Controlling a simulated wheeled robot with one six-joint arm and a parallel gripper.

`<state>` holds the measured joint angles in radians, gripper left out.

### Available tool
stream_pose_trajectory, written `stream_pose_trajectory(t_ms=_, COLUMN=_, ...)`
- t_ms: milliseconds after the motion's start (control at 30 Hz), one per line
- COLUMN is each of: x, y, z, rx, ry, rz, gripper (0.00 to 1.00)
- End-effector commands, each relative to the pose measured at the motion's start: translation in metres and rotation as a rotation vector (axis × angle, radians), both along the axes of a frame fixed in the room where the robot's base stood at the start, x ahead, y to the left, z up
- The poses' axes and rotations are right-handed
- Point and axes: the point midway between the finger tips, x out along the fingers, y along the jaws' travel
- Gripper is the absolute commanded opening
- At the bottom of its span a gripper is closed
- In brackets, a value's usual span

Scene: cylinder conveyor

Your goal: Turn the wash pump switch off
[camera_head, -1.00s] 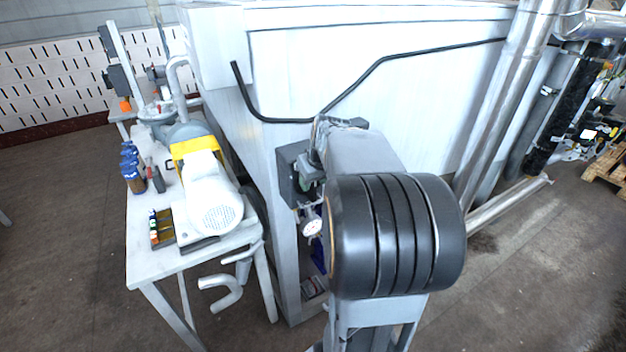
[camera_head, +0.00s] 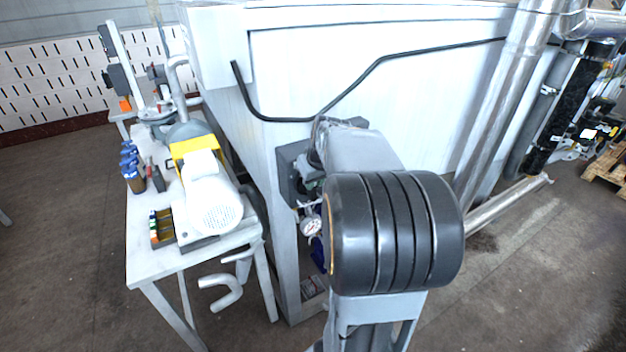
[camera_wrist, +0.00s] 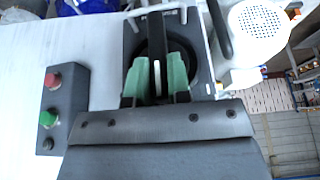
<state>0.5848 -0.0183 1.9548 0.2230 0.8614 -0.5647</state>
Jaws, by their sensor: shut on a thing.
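The wash pump switch (camera_wrist: 192,45) is a dark box on the white wall, with a round black dial and an upright bar-shaped handle (camera_wrist: 154,48), in the wrist view. The green fingertips of my gripper (camera_wrist: 158,78) sit on either side of this handle and are shut on it. The handle's lower part is partly hidden between the fingers. In the head view, the dark switch box (camera_head: 289,172) shows at the left of my arm, which hides much of it. I cannot read the markings on the switch.
A dark box with a red and a green button (camera_wrist: 62,105) is left of the switch in the wrist view. In the head view, a gauge (camera_head: 311,227) hangs below the switch, and a white table (camera_head: 150,255) with a pump (camera_head: 208,200) stands to the left.

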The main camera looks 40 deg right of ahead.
Motion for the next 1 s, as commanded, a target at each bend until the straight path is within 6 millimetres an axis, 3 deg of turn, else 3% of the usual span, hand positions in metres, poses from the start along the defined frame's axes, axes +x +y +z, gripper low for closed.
stream_pose_trajectory(t_ms=367, x=0.000, y=-0.006, z=-0.002, rx=0.165, ry=-0.024, rz=-0.005, gripper=0.00)
stream_pose_trajectory(t_ms=1000, x=-0.002, y=-0.021, z=-0.010, rx=0.763, ry=-0.106, rz=-0.002, gripper=0.00)
